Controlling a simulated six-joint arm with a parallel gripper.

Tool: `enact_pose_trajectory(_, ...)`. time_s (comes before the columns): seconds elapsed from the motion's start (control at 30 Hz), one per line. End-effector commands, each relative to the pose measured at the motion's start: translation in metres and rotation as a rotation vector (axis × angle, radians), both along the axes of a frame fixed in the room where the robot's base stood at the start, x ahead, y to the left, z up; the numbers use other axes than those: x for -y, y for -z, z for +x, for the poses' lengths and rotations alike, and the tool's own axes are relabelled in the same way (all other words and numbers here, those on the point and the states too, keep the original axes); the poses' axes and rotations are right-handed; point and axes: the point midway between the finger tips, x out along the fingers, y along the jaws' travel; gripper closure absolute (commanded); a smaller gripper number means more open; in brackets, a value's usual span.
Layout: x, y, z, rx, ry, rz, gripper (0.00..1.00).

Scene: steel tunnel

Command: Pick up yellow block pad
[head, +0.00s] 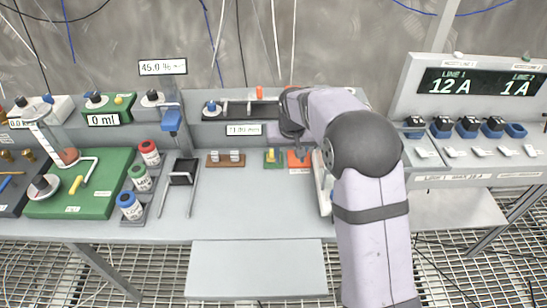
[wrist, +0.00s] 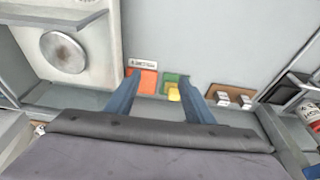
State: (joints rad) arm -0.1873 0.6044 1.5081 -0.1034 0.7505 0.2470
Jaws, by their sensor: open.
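The yellow block (head: 271,153) sits on a small green pad (head: 272,163) on the grey bench, and it also shows in the wrist view (wrist: 174,94) on its green pad (wrist: 169,80). An orange pad (head: 300,159) lies right beside it, with a small label next to it. In the wrist view my gripper (wrist: 166,100) is open, its two blue fingers apart. The yellow block appears between the fingers, nearer the right one; I cannot tell the height gap. In the head view my arm hides most of the gripper.
A brown holder with two white pieces (head: 226,160) stands left of the green pad. A black stand (head: 183,172) and capped cans (head: 149,152) are further left. A panel with switches (head: 468,126) is at right. The bench front (head: 240,220) is clear.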

Motion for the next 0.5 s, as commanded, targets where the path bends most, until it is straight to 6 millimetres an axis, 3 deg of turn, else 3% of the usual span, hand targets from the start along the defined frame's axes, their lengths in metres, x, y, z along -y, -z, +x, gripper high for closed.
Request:
enact_pose_trajectory(0.1, -0.021, 0.012, 0.036, 0.040, -0.002, 0.006, 0.52)
enact_pose_trajectory(0.2, -0.034, 0.017, 0.056, 0.068, -0.001, 0.011, 0.52)
enact_pose_trajectory(0.5, -0.050, 0.022, 0.078, 0.103, 0.002, 0.019, 0.52)
